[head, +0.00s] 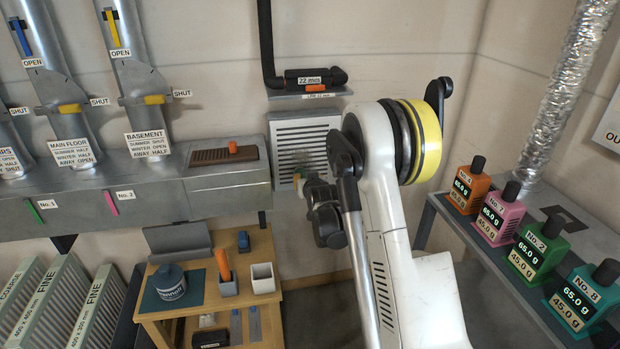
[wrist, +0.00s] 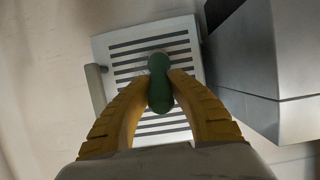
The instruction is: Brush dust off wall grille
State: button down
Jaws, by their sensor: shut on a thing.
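The wall grille (head: 312,130) is a pale panel with dark horizontal slats, below the black pipe and right of the grey duct. It also fills the middle of the wrist view (wrist: 186,42). A faint brownish, dusty-looking patch shows on its lower part in the head view. My gripper (head: 318,190) is in front of the grille's lower part. In the wrist view its yellow fingers (wrist: 160,90) are shut on a green handle, seemingly the brush (wrist: 159,68), seen nearly end-on. The bristles are hidden, so I cannot tell whether they touch the slats.
The grey duct box (head: 228,182) stands close left of the grille; it is at right in the wrist view (wrist: 268,70). A small wooden table (head: 262,240) with a jar and cups stands below. Several coloured bottles stand on the grey table (head: 432,217) at right.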

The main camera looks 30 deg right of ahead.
jog(key=shift+w+a, duration=0.2)
jog(key=shift+a, duration=0.4)
jog(key=s+d, duration=0.2)
jog(key=d, duration=0.6)
jog(key=shift+s, duration=0.15)
dwell(0.6)
jog(key=shift+a+r, duration=0.1)
jog(key=shift+w+a, duration=0.25)
jog(key=shift+a, duration=0.6)
jog(key=shift+w+a, duration=0.25)
jog(key=shift+a, duration=0.6)
